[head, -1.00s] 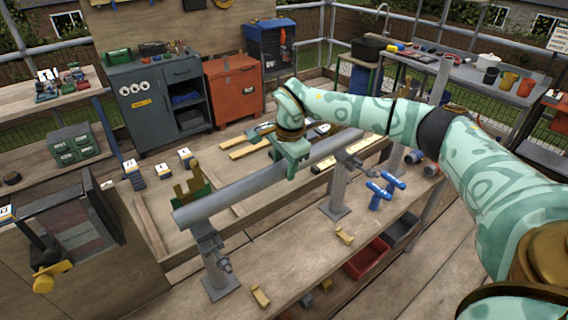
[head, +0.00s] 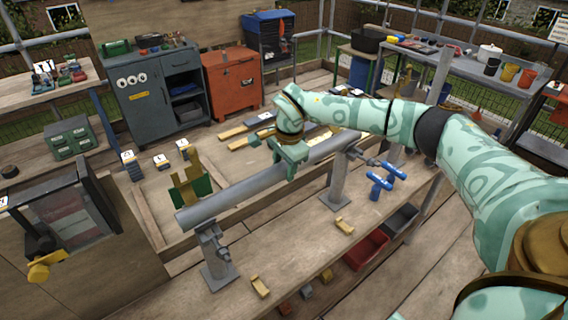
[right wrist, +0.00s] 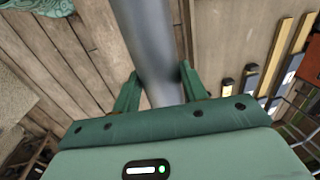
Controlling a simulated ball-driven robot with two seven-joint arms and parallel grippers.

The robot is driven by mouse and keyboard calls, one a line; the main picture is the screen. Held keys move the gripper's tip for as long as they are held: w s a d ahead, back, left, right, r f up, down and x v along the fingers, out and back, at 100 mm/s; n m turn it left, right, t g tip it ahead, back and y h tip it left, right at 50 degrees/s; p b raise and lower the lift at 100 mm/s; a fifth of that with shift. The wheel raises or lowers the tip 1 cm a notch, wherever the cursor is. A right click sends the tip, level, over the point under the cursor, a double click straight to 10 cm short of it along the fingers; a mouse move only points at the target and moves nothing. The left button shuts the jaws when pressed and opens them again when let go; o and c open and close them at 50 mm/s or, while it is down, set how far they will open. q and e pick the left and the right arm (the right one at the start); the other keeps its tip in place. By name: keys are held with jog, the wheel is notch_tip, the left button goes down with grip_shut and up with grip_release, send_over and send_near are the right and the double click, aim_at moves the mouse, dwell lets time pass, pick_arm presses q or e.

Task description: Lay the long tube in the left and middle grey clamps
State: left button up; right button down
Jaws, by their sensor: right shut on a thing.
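The long grey tube (head: 245,190) runs slantwise over the bench, its near left end close above or on the left grey clamp (head: 212,240). Toward its far end it meets the head of the middle grey clamp (head: 339,180). I cannot tell whether it is seated in either clamp. My right gripper (head: 290,160) is shut around the tube, left of the middle clamp. In the right wrist view the tube (right wrist: 150,45) passes between the two green fingers (right wrist: 158,92). My left gripper is not in view.
Blue-handled tools (head: 381,184) lie right of the middle clamp. Small yellowish blocks (head: 260,286) lie on the bench front. A brass-and-green piece (head: 190,183) stands behind the tube's left end. A red bin (head: 366,250) sits below the front edge.

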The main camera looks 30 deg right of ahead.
jog(key=shift+r, duration=0.1)
jog(key=c, duration=0.7)
grip_release()
jog(key=shift+s, duration=0.1)
